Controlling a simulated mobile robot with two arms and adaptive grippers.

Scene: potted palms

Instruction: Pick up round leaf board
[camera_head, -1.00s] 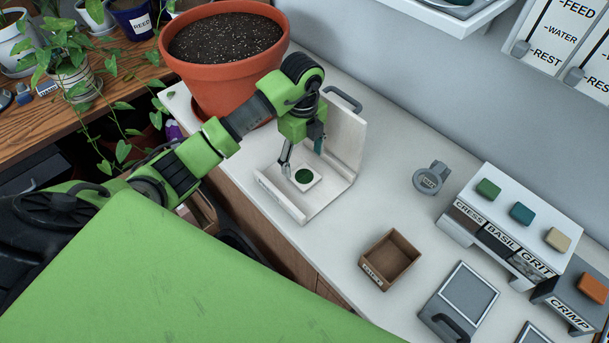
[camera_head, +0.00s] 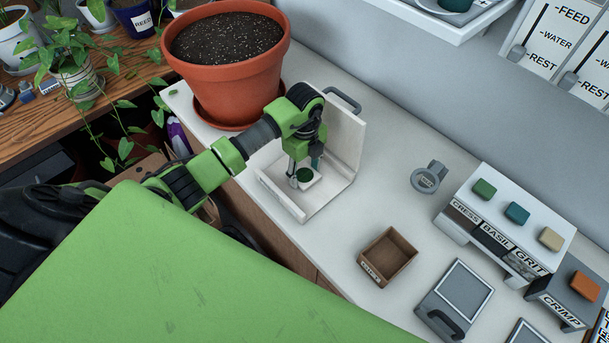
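The round leaf board is a small white square piece with a dark green round patch (camera_head: 305,175). It lies in a white open stand (camera_head: 330,195) with a tall back panel and a low front lip. My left gripper (camera_head: 304,172) is right above the board, pointing down. One grey finger shows at the board's left edge, and a teal-tipped finger shows behind it at the far side. The fingers are apart with the green patch between them; I cannot tell whether they touch the board. My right gripper is not in view.
A large terracotta pot (camera_head: 225,70) stands behind my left arm. A small wooden box (camera_head: 388,256), a grey ring tag (camera_head: 428,177), a cress, basil and grit dispenser (camera_head: 510,225) and a crimp box (camera_head: 565,300) are to the right. White counter is free between them.

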